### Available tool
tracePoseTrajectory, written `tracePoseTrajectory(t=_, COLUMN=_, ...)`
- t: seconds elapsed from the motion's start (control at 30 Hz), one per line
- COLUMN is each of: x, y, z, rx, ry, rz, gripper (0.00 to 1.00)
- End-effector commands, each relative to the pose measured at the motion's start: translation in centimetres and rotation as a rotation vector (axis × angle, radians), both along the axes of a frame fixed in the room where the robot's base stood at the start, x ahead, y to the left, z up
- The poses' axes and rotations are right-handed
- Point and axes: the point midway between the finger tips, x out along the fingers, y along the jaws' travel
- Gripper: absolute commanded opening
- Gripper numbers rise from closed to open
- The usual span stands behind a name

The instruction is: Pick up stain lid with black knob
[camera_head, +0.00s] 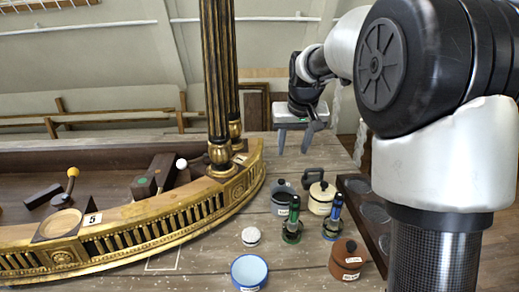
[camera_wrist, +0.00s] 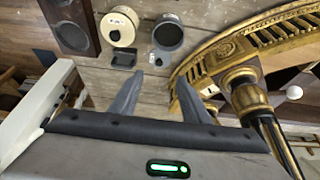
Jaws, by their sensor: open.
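A cream pot (camera_head: 321,204) carries a cream lid with a black knob (camera_head: 323,186); the lid also shows from above in the wrist view (camera_wrist: 117,29). The labels are too small to read, so I cannot tell which lid is the stain one. My gripper (camera_wrist: 155,90) is open and empty, behind and above the pots, apart from both; the red-brown pot is not visible in the wrist view.
A grey open pot (camera_head: 283,203) stands left of the cream pot; it shows in the wrist view (camera_wrist: 168,35). The gilt console (camera_head: 180,208) borders the left; a dark holed rack (camera_head: 352,188) the right.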

Motion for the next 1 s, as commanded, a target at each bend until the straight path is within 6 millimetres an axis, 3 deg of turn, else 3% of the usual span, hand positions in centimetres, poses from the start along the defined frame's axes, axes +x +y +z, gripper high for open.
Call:
tracePoseTrajectory(t=0.03, x=1.8, y=0.0, z=-1.8, rx=0.001, ry=0.008, rz=-0.001, gripper=0.43)
tracePoseTrajectory(t=0.2, x=4.9, y=-0.1, z=-4.6, rx=0.003, ry=0.014, rz=-0.001, gripper=0.43)
tracePoseTrajectory(t=0.43, x=6.3, y=-0.1, z=-7.2, rx=0.003, ry=0.019, rz=-0.001, gripper=0.43)
tracePoseTrajectory(t=0.8, x=9.4, y=-0.1, z=-14.4, rx=0.003, ry=0.018, rz=-0.001, gripper=0.43)
tracePoseTrajectory(t=1.0, x=10.2, y=-0.1, z=-16.3, rx=0.003, ry=0.016, rz=-0.001, gripper=0.43)
